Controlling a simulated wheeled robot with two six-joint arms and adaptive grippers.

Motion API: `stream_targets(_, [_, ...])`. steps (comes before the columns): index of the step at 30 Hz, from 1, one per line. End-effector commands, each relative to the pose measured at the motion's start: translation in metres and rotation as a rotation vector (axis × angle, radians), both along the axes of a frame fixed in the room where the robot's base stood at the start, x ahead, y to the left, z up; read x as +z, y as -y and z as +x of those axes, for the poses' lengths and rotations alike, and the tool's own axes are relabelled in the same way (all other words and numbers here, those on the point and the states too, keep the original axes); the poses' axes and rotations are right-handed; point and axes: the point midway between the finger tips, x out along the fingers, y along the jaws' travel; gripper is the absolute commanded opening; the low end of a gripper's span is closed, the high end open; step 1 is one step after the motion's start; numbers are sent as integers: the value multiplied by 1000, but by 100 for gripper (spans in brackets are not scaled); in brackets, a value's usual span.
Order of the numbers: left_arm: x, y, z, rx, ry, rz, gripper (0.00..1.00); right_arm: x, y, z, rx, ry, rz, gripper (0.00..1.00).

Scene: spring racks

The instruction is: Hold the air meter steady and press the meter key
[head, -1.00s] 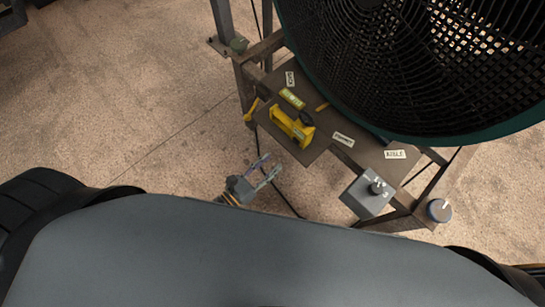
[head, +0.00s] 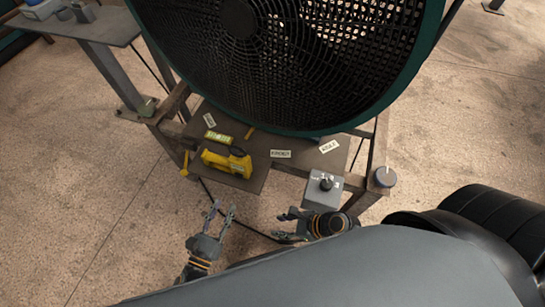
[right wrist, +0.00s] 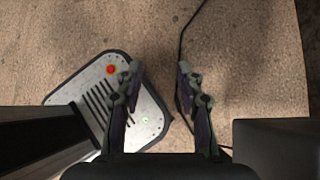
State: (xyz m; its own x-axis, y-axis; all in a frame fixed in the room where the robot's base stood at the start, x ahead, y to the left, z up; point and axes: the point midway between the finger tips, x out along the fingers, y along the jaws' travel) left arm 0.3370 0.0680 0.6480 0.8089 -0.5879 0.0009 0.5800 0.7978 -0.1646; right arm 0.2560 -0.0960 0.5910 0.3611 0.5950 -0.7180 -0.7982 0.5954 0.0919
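The yellow device that looks like the air meter (head: 227,162) lies on the brown shelf (head: 300,153) under the fan. I cannot make out its key. My left gripper (head: 222,207) is open and empty, below and in front of the shelf, apart from the yellow device. My right gripper (head: 280,226) is open and empty, further right, below the grey knob box. In the right wrist view its two fingers (right wrist: 158,82) are spread, with bare floor between them.
A large green-rimmed fan (head: 437,35) stands over the shelf. A grey box with a black knob (head: 322,198) and a round blue-grey dial (head: 385,177) sit at the right. A yellow-green item (head: 218,137) lies behind the meter. A plate with a red button (right wrist: 60,97) shows at the wrist.

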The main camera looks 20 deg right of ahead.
Motion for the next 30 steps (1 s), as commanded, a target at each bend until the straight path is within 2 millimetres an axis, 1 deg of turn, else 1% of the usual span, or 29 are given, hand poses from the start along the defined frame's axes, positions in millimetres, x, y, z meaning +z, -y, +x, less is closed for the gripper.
stream_targets(1, [0, 0, 0, 0, 0, 0, 38, 30, -10, 13, -22, 19, 101, 38])
stream_targets(3, [0, 0, 0, 0, 0, 0, 38, 67, -22, 36, -20, 82, 243, 38])
stream_targets(5, [0, 0, 0, 0, 0, 0, 38, 91, -25, 55, -3, 159, 334, 38])
stream_targets(6, [0, 0, 0, 0, 0, 0, 38, 106, -25, 67, 5, 215, 385, 38])
stream_targets(7, [0, 0, 0, 0, 0, 0, 38, 116, -23, 76, 9, 256, 417, 38])
stream_targets(9, [0, 0, 0, 0, 0, 0, 38, 137, -17, 96, 12, 348, 478, 38])
stream_targets(12, [0, 0, 0, 0, 0, 0, 38, 160, -7, 119, 1, 448, 539, 38])
stream_targets(16, [0, 0, 0, 0, 0, 0, 38, 178, 4, 136, -14, 525, 581, 38])
stream_targets(19, [0, 0, 0, 0, 0, 0, 38, 183, 7, 141, -23, 546, 593, 38])
stream_targets(23, [0, 0, 0, 0, 0, 0, 38, 184, 7, 143, -26, 551, 596, 38])
stream_targets(26, [0, 0, 0, 0, 0, 0, 38, 185, 0, 148, -27, 553, 599, 38])
stream_targets(30, [0, 0, 0, 0, 0, 0, 38, 186, -21, 163, -29, 553, 603, 38])
